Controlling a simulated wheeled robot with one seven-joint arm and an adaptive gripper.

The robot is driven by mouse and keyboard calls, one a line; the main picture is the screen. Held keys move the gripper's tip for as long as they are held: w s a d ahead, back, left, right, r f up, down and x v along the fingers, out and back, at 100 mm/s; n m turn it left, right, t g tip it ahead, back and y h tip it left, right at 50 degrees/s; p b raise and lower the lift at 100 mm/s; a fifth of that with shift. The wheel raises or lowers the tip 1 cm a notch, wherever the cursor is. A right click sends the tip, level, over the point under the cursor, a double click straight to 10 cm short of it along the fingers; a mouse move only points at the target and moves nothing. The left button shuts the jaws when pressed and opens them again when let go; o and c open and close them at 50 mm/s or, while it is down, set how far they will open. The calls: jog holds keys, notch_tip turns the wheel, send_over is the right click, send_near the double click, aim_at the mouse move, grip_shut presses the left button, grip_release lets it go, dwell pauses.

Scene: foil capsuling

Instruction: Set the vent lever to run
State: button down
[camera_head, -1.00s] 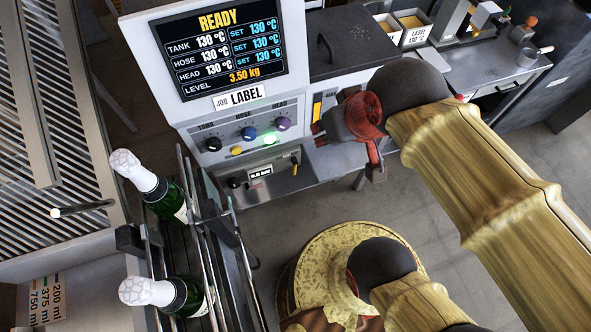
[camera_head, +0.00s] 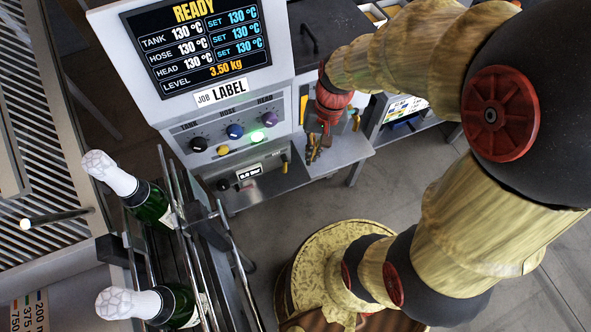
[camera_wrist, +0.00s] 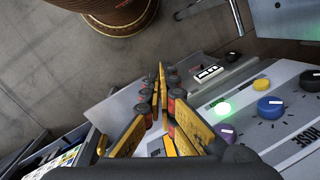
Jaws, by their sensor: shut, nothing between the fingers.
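A small upright lever with a yellow tip (camera_head: 284,159) stands on the lower panel of the machine, right of the small display, in the head view. I cannot read a vent or run mark, so I cannot confirm that it is the vent lever. My gripper (camera_head: 311,158) is shut and empty, pointing down just right of this lever, with a small apparent gap. In the wrist view my yellow fingers (camera_wrist: 164,80) are together beside the machine's front. There they hide the area left of the small display (camera_wrist: 208,73), and the lever cannot be made out clearly.
The green lit button (camera_head: 257,137) and the blue (camera_head: 235,131) and purple (camera_head: 267,118) knobs sit just above the lower panel. The READY screen (camera_head: 198,48) is above them. Open floor lies below the panel.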

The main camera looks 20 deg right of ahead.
jog(key=w+f+m+y+b, duration=0.1)
jog(key=w+f+m, duration=0.3)
jog(key=f, duration=0.6)
jog(key=w+f+m+y+b, duration=0.1)
jog(key=w+f+m, duration=0.1)
jog(key=f+m, duration=0.65)
jog(key=m+t, duration=0.2)
jog(key=m, duration=0.4)
send_near(284, 165)
jog(key=shift+h, duration=0.3)
jog(key=d, duration=0.1)
jog(key=s+d+f, duration=0.1)
jog(key=s+d, duration=0.1)
jog(key=shift+s+d+f, duration=0.1)
jog(key=shift+d+f, duration=0.05)
jog(key=shift+f, duration=0.25)
jog(key=b+x, duration=0.4)
jog(key=x, duration=0.6)
jog(key=shift+b, duration=0.4)
